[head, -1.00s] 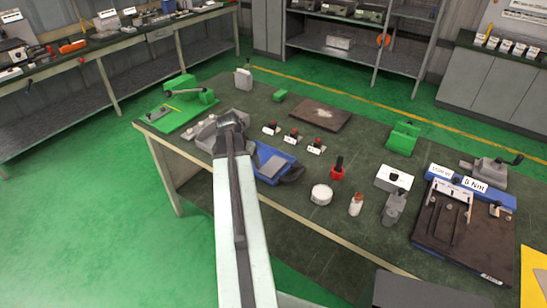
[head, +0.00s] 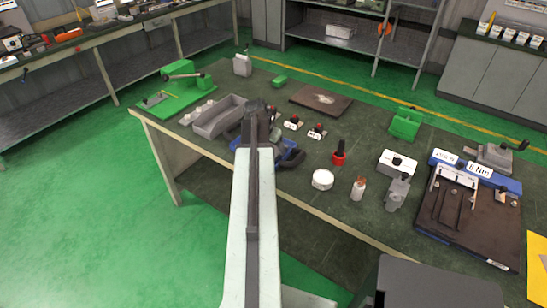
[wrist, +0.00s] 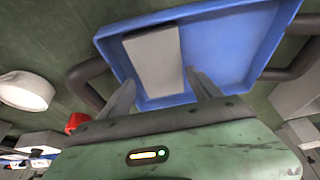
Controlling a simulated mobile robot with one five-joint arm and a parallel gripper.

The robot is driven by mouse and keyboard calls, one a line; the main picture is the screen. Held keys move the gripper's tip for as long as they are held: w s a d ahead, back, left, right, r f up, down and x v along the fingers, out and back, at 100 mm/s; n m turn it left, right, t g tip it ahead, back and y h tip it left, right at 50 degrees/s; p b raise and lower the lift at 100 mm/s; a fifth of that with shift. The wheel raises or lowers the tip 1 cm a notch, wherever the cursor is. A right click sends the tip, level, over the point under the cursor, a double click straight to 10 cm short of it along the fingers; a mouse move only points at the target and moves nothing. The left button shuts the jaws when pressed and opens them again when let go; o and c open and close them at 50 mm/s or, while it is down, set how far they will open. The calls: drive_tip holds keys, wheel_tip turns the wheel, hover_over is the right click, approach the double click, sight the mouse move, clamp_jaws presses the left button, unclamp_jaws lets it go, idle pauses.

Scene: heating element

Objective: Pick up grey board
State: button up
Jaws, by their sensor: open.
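The grey board (wrist: 156,62) is a flat grey slab lying in a blue tray (wrist: 225,42) with dark handles. In the wrist view it lies ahead of my gripper (wrist: 163,88), left of the tray's middle. The two fingers are apart with nothing between them, and point toward the board and tray. In the head view my arm covers the board and much of the tray; part of the tray's blue side (head: 284,152) shows right of the arm. The gap between fingers and board is hard to judge.
A grey bin (head: 220,117) stands left of my arm. A brown plate (head: 320,100) lies behind. Bench space in front of the white piece is clear.

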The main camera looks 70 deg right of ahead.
drive_tip(key=shift+b+x, duration=0.3)
drive_tip(key=shift+x, duration=0.7)
drive_tip(key=shift+r, duration=0.15)
drive_tip(key=c, duration=1.1)
drive_tip(key=shift+r+p, duration=0.1)
drive_tip(key=shift+p, duration=0.2)
drive_tip(key=shift+c, duration=0.2)
wheel_tip(320, 180, up, 10)
drive_tip(key=p, duration=0.9)
drive_tip(key=shift+p, duration=0.4)
